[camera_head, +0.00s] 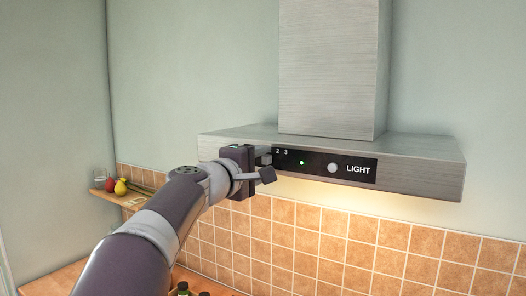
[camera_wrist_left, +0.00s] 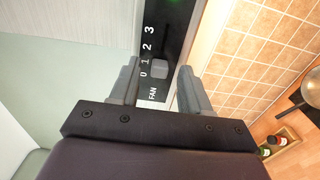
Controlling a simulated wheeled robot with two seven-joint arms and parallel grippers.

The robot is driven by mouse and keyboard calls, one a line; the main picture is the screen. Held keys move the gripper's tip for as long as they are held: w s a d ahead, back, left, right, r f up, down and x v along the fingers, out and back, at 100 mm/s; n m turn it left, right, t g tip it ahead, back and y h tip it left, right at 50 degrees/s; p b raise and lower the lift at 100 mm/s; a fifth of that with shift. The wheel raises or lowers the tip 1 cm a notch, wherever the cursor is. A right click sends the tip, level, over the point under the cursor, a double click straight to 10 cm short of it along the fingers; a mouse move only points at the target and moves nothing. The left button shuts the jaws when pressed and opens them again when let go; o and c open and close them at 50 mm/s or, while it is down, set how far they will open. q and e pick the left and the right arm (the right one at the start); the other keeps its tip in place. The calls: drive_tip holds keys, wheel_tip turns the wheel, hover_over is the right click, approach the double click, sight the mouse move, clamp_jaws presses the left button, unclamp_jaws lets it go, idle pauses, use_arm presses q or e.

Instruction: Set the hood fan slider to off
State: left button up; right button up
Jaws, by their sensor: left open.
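The range hood (camera_head: 430,170) has a black control panel (camera_head: 350,168) on its front. In the left wrist view the panel (camera_wrist_left: 168,30) shows the word FAN and the marks 0, 1, 2 and 3. The grey fan slider knob (camera_wrist_left: 159,68) sits beside the low marks, around 0 to 1; I cannot tell which exactly. My left gripper (camera_head: 267,166) is at the panel's left end and hides the slider in the head view. In the wrist view the left gripper (camera_wrist_left: 158,75) is open, one finger on each side of the knob, with visible gaps. My right gripper is not in view.
A round knob (camera_head: 332,168) marked LIGHT and a green lamp (camera_head: 302,163) are right of my gripper. Tiled wall (camera_head: 330,246) lies below the hood. A corner shelf (camera_head: 124,199) holds fruit. Bottles (camera_wrist_left: 272,141) and a pan (camera_wrist_left: 312,95) are below.

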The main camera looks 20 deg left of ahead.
use_arm(q)
drive_tip(key=shift+w+d, duration=0.2)
drive_tip(key=shift+w, duration=0.35)
drive_tip(key=shift+a, duration=0.1)
drive_tip(key=shift+c, duration=1.2)
clamp_jaws()
drive_tip(key=shift+w+a+b, duration=0.1)
drive_tip(key=shift+a+b, duration=0.25)
drive_tip(key=shift+a, duration=0.85)
drive_tip(key=shift+o, duration=1.2)
unclamp_jaws()
